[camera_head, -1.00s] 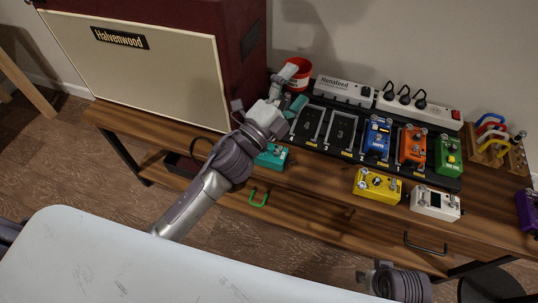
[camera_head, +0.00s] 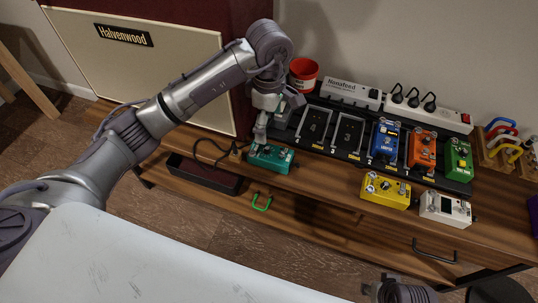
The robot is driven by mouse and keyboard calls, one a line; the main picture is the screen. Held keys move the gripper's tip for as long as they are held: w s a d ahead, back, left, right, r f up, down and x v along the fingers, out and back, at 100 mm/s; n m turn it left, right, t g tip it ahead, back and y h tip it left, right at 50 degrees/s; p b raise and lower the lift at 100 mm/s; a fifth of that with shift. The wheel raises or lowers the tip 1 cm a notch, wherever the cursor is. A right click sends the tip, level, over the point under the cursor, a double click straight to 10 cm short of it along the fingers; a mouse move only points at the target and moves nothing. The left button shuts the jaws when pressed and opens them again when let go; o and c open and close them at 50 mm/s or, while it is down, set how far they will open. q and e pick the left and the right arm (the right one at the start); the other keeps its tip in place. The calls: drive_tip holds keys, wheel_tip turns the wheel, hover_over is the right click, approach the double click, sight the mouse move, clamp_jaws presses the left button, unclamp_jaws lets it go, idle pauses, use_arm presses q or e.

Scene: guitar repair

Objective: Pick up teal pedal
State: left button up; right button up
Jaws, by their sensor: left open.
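The teal pedal (camera_head: 273,159) lies on the wooden bench near its front edge, just in front of the left end of the pedalboard. My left gripper (camera_head: 262,136) points down at the pedal's left part and is open. I cannot tell whether its fingers touch the pedal, and part of the pedal's upper left is hidden behind them. My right gripper (camera_head: 392,290) shows only in part at the bottom edge, and its fingers cannot be made out.
The black pedalboard (camera_head: 333,155) holds blue (camera_head: 384,140), orange (camera_head: 422,149) and green (camera_head: 458,160) pedals. Yellow (camera_head: 385,190) and white (camera_head: 445,208) pedals lie before it. A red cup (camera_head: 303,73) stands behind; the amplifier (camera_head: 160,60) is at left. A white table (camera_head: 130,255) is nearest me.

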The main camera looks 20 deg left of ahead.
sight(270, 148)
use_arm(q)
wheel_tip(270, 148, down, 7)
drive_tip(key=shift+d+r+b, duration=0.1)
drive_tip(key=shift+b, duration=0.4)
drive_tip(key=shift+d+f+b, duration=0.1)
drive_tip(key=shift+f+b, duration=0.5)
drive_tip(key=shift+f, duration=2.6)
drive_tip(key=shift+r, duration=0.1)
drive_tip(key=c, duration=1.5)
use_arm(e)
drive_tip(key=v, duration=0.8)
drive_tip(key=shift+w+t, duration=0.2)
drive_tip(key=shift+t, duration=0.1)
